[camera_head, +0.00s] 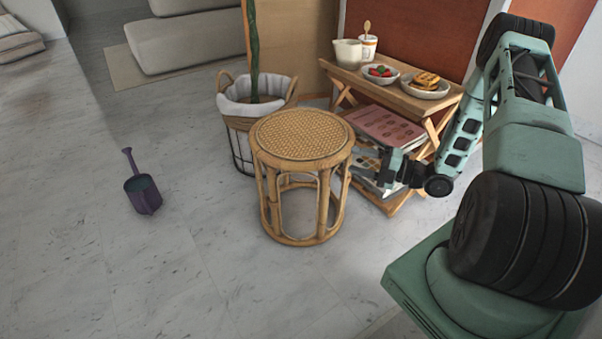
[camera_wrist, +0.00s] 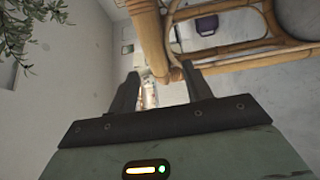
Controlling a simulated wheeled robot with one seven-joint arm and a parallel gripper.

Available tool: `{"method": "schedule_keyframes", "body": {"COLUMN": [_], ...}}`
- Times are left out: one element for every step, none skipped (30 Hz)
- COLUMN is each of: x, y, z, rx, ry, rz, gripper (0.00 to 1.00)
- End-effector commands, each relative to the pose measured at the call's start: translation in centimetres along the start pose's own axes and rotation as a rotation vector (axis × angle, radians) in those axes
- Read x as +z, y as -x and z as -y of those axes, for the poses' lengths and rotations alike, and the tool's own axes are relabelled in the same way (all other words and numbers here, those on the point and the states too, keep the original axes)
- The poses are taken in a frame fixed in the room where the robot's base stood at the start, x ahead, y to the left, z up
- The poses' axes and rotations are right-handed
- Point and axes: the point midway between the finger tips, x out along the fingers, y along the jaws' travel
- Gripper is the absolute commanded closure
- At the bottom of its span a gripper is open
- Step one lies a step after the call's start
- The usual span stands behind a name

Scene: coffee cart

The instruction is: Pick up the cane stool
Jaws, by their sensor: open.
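The cane stool (camera_head: 302,136) stands upright on the floor in the middle of the head view. It has a round woven seat and bent cane legs with open gaps between them. My gripper (camera_head: 362,162) is at the stool's right side, below seat height, with its fingers pointing at a right-hand leg. In the wrist view my gripper (camera_wrist: 160,88) is open. A stool leg (camera_wrist: 150,38) rises just beyond and between the two fingertips. I cannot tell whether the fingers touch it.
A wooden cart (camera_head: 408,97) with bowls, cups and magazines stands close behind my gripper. A potted plant in a basket (camera_head: 240,128) is right behind the stool. The floor (camera_head: 190,270) in front is clear.

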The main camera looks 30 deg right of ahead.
Motion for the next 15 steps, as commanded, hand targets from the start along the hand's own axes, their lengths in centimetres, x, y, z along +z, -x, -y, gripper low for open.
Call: {"method": "schedule_keyframes", "body": {"x": [0.0,0.0,0.0,0.0,0.0,0.0,0.0,0.0,0.0,0.0,0.0,0.0,0.0,0.0,0.1], "y": [-1.0,-1.5,-2.0,-2.4,-2.7,-3.0,-3.2,-3.3,-3.5,-3.6,-3.9,-4.3,-4.6,-5.0,-5.6], "z": [0.3,0.3,0.3,0.3,0.2,0.2,0.1,0.1,0.1,0.1,0.1,0.2,0.2,0.3,0.3], "rx": [0.001,0.001,0.001,0.000,0.000,0.000,0.000,0.000,0.000,0.000,0.000,0.000,0.001,0.000,0.001], "ry": [0.002,0.002,0.002,0.001,0.001,0.000,0.000,0.000,0.000,0.001,0.001,0.001,0.001,0.001,0.002], "rz": [-0.003,-0.002,-0.002,-0.002,-0.001,-0.001,-0.001,-0.001,-0.001,-0.001,-0.001,-0.001,-0.002,-0.002,-0.002], "gripper": [0.50,0.50,0.50,0.50,0.50,0.50,0.50,0.50,0.50,0.50,0.50,0.50,0.50,0.50,0.50]}}
